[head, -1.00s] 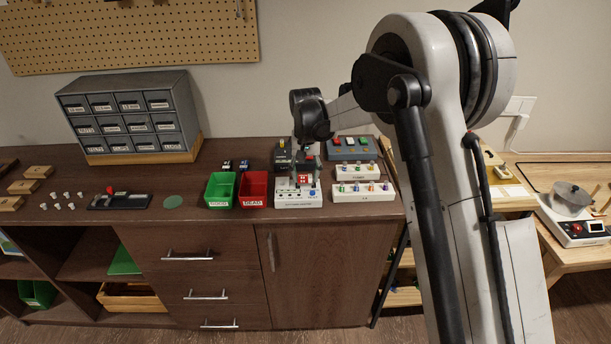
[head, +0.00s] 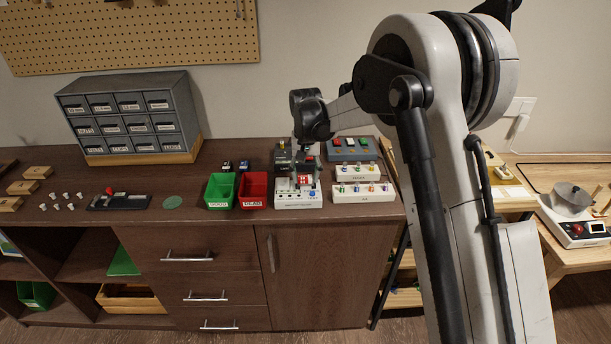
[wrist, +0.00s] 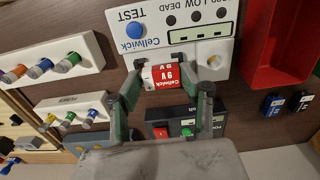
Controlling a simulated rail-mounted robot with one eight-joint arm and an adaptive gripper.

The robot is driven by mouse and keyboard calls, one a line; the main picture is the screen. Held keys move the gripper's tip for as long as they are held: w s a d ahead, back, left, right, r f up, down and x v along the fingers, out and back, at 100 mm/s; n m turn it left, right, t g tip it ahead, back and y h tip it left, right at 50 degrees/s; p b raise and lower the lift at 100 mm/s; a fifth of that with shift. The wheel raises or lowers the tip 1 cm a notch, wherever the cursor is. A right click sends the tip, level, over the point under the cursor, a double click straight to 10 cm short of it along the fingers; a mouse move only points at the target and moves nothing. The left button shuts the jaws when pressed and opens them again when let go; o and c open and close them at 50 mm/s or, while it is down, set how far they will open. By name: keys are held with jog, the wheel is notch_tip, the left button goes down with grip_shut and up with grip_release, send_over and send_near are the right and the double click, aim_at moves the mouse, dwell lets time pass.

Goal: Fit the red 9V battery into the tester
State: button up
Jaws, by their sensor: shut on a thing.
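The red 9V battery (wrist: 166,76), with a white "Cellwick 9V" label, is between the fingers of my gripper (wrist: 172,72) in the wrist view. My gripper is shut on it. In the head view my gripper (head: 304,178) is over the tester (head: 298,202). The battery's contact end and the tester's socket are hidden, so I cannot tell whether it is seated.
A green GOOD bin (head: 220,190) and red DEAD bin (head: 253,190) stand left of the tester. A grey box (head: 351,149) with coloured buttons is behind.

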jog(key=shift+f, duration=0.35)
jog(key=shift+r, duration=0.35)
jog(key=shift+b, duration=0.65)
dwell(0.9)
jog(key=shift+f, duration=0.35)
jog(key=shift+r+b, duration=0.35)
jog(key=shift+b, duration=0.25)
dwell(1.3)
jog(key=o, duration=1.5)
jog(key=shift+r, duration=0.1)
jog(key=shift+r+p, duration=1.5)
jog(key=shift+r, duration=1.9)
